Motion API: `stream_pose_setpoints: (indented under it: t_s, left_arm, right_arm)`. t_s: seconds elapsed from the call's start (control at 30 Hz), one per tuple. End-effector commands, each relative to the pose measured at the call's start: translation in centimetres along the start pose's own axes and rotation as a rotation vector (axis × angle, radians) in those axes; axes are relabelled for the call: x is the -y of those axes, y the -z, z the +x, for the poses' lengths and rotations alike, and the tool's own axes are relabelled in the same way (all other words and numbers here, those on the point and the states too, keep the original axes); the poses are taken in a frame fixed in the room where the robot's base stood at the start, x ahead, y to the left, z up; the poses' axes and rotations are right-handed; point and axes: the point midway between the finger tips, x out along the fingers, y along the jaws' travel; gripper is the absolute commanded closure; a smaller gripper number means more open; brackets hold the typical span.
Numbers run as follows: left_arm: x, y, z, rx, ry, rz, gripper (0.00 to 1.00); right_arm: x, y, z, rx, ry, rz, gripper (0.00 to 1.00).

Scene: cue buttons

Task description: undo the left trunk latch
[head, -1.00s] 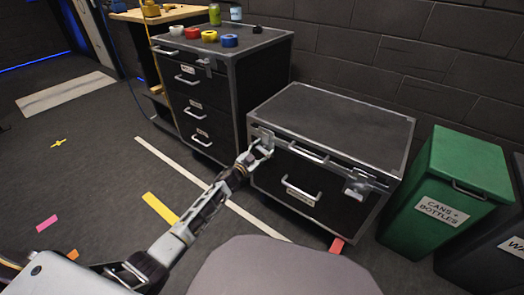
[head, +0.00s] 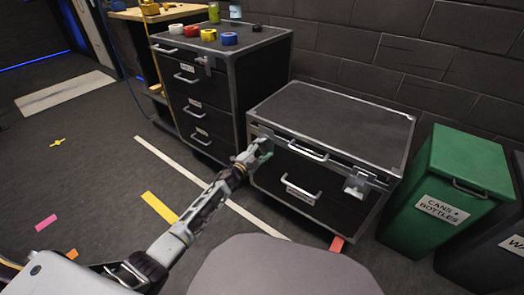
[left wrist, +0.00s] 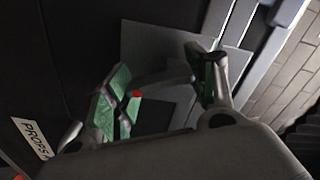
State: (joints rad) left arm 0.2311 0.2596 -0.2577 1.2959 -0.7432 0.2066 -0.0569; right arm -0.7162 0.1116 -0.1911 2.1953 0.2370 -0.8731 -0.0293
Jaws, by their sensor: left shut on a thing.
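The trunk (head: 330,118) is a low black case with grey metal edges, standing against the wall with its lid down. My left gripper (head: 257,152) is at the left trunk latch (head: 262,132) on the front left corner. In the left wrist view the latch's grey plate (left wrist: 180,45) lies behind my left gripper (left wrist: 165,85), whose green-padded fingers sit on either side of a grey latch part (left wrist: 166,76). The gripper is shut on it. The fingers partly hide the latch in the head view. The right latch (head: 357,185) lies flat on the front. My right gripper is out of view.
A taller drawer cabinet (head: 235,100) with tape rolls on top stands left of the trunk. A green bin (head: 455,185) marked for cans and bottles stands on the right. The trunk's front handle (head: 308,151) and drawer handle (head: 300,194) stick out.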

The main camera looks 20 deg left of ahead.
Motion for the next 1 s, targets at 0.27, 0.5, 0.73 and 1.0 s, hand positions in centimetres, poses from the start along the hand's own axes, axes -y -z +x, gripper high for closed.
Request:
stream_pose_setpoints:
  t_s: [0.27,0.5,0.73,1.0]
  left_arm:
    - [-0.2,0.1,0.0,-0.002,0.000,0.237,0.68]
    - [-0.3,0.0,0.0,-0.002,-0.001,0.397,0.68]
    - [-0.3,0.1,0.0,-0.003,-0.001,0.474,0.68]
    - [-0.3,0.1,0.0,-0.003,-0.001,0.491,0.68]
  right_arm:
    - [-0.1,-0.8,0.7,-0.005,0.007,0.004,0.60]
    - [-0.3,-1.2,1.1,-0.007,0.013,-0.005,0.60]
    - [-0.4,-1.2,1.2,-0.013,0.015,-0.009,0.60]
    - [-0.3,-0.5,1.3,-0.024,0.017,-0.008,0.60]
